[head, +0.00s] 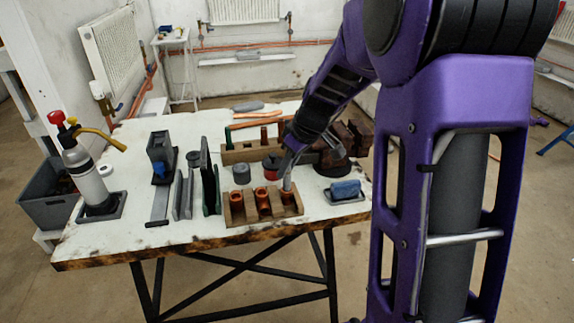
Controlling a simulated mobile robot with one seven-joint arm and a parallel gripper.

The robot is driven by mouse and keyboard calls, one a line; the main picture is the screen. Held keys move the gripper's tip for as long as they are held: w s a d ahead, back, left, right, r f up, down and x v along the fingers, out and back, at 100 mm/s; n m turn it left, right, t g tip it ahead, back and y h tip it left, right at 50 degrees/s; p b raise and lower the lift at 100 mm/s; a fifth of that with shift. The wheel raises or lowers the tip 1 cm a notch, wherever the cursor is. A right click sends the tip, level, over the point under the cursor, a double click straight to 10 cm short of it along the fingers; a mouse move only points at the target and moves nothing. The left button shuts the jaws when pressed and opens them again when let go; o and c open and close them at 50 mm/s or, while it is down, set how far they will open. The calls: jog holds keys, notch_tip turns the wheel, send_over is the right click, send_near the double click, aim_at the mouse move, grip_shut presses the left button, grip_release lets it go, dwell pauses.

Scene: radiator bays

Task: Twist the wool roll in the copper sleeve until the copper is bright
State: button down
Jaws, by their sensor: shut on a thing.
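A wooden block (236,213) at the front of the table holds three copper fittings in a row. The left fitting (236,200), middle fitting (263,203) and right copper sleeve (288,197) look orange-brown. My gripper (287,178) points down over the right sleeve, shut on a slim grey roll (287,185), which looks like the wool roll. The roll's lower end appears to be in the sleeve's mouth; how deep is hidden. The sleeve's inside is hidden, and how bright it is cannot be told at this size.
A blue pad (345,188) on a grey tray lies right of the block. A grey tin (241,173) and a red tin (271,168) stand behind it. A gas torch (88,175) stands at the left. A wooden rack (235,153) is further back. Bare table lies front left.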

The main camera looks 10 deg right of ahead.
jog(key=shift+f, duration=0.1)
dwell(0.3)
jog(key=shift+f, duration=0.7)
jog(key=shift+r, duration=0.1)
